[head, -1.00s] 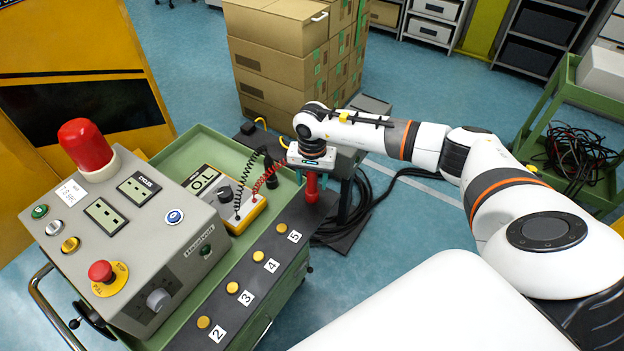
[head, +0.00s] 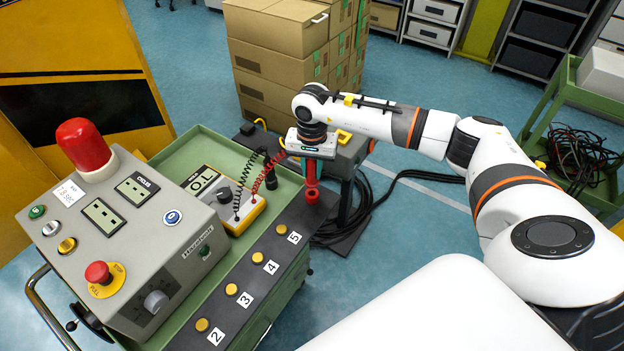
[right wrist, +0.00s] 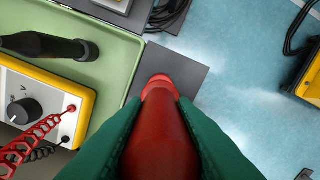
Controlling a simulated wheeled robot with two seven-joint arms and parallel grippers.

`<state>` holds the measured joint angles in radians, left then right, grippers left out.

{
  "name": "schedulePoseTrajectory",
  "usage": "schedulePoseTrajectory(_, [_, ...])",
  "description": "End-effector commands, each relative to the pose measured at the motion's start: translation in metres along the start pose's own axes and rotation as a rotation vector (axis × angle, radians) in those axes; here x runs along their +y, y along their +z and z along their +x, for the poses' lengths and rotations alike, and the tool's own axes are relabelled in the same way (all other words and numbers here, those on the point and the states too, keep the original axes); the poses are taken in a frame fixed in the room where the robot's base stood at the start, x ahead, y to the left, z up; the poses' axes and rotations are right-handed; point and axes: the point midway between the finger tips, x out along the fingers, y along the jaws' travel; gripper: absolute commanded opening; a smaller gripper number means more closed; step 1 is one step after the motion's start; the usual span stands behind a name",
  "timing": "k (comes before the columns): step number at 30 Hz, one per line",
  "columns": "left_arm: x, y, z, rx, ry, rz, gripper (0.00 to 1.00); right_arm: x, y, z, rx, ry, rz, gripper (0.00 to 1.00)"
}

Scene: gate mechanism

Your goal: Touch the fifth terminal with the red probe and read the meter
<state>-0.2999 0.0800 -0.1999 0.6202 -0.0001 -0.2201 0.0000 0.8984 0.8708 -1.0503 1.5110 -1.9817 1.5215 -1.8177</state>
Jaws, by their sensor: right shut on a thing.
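My right gripper (head: 311,172) is shut on the red probe (head: 311,183), which is upright at the far end of the dark terminal strip (head: 262,262). The probe also fills the middle of the right wrist view (right wrist: 160,135), between the green fingers. A red ring (right wrist: 160,82) shows at its lower end; whether the probe is clear of it I cannot tell. The fifth terminal (head: 281,229) is a yellow button beside label 5. The yellow meter (head: 245,213) reads "OL" on its display (head: 203,182). My left gripper is out of view.
A grey control box (head: 135,235) with a red lamp fills the cart's left side. Several other yellow terminals line the strip. Cardboard boxes (head: 280,60) stand behind.

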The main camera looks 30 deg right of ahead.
Motion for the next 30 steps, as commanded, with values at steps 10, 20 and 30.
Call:
schedulePoseTrajectory(10, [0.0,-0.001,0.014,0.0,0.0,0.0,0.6,0.008,-0.013,-0.046,0.014,0.015,-0.012,0.01])
schedulePoseTrajectory(20, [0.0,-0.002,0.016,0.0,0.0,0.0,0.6,0.041,-0.092,-0.027,0.109,0.135,-0.012,0.01])
schedulePoseTrajectory(30, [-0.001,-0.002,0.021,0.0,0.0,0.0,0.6,0.044,-0.102,-0.013,0.123,0.157,0.001,0.01])
